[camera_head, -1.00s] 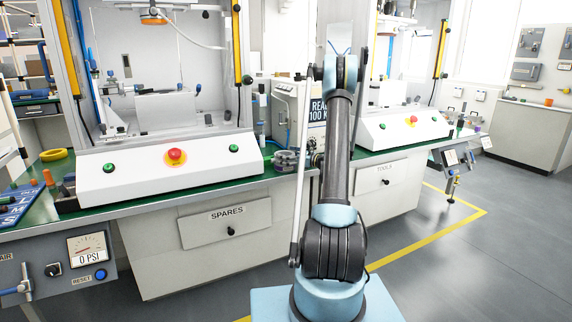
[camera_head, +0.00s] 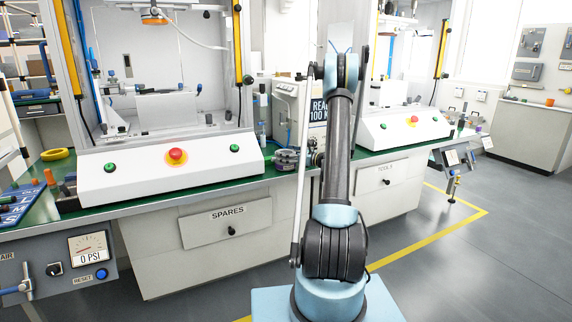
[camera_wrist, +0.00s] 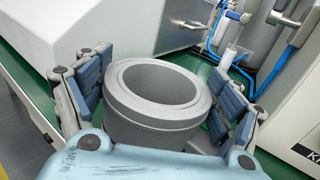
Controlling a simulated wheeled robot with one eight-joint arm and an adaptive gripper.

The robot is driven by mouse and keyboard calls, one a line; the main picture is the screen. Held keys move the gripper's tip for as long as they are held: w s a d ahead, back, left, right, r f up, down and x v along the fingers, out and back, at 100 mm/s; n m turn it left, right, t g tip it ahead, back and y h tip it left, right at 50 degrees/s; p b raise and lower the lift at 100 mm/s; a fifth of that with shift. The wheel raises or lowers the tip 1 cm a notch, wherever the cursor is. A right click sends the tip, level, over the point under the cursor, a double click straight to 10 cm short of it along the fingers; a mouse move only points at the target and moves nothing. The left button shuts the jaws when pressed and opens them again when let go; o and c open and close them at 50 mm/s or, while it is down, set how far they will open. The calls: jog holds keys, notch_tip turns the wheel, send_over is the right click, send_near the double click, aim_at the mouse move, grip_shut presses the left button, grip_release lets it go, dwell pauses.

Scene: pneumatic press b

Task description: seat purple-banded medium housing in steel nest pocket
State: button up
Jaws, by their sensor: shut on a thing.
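A grey round housing (camera_wrist: 152,103) with a wide open bore and a stepped rim fills the middle of the wrist view. A faint purple tint shows low on its side, mostly hidden by my wrist. My gripper (camera_wrist: 162,108) is shut on this housing, with padded blue-grey fingers at its left and right sides. The housing's underside is hidden. I cannot pick out the steel nest pocket in either view.
The left press has a white control console (camera_head: 165,172) with a red stop button (camera_head: 176,155) at the green bench's front. A similar console (camera_head: 402,128) stands right of my arm. A grey cabinet (camera_head: 287,108) stands between the presses.

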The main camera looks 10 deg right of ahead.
jog(key=shift+r, duration=2.2)
jog(key=w+m+t+h, duration=0.1)
jog(key=w, duration=0.1)
jog(key=w+a+m+t+h, duration=0.1)
jog(key=w+m+t+h, duration=0.1)
jog(key=shift+w+a+f, duration=0.1)
jog(key=shift+a+f, duration=0.05)
jog(key=shift+a, duration=0.05)
jog(key=shift+w+d+f+m+t+h, duration=0.1)
jog(key=shift+w+d+m+t+h, duration=0.35)
jog(key=shift+m+h, duration=1.1)
jog(key=shift+w+d+f+m+t+h, duration=0.15)
jog(key=shift+m+t+h, duration=0.65)
jog(key=shift+h, duration=1.3)
jog(key=shift+w+d+r+m+t+h, duration=0.1)
jog(key=shift+w+d+m+t+h, duration=0.25)
jog(key=shift+m+h, duration=1.2)
jog(key=shift+s+f+n+h, duration=0.1)
jog(key=shift+n+h, duration=0.2)
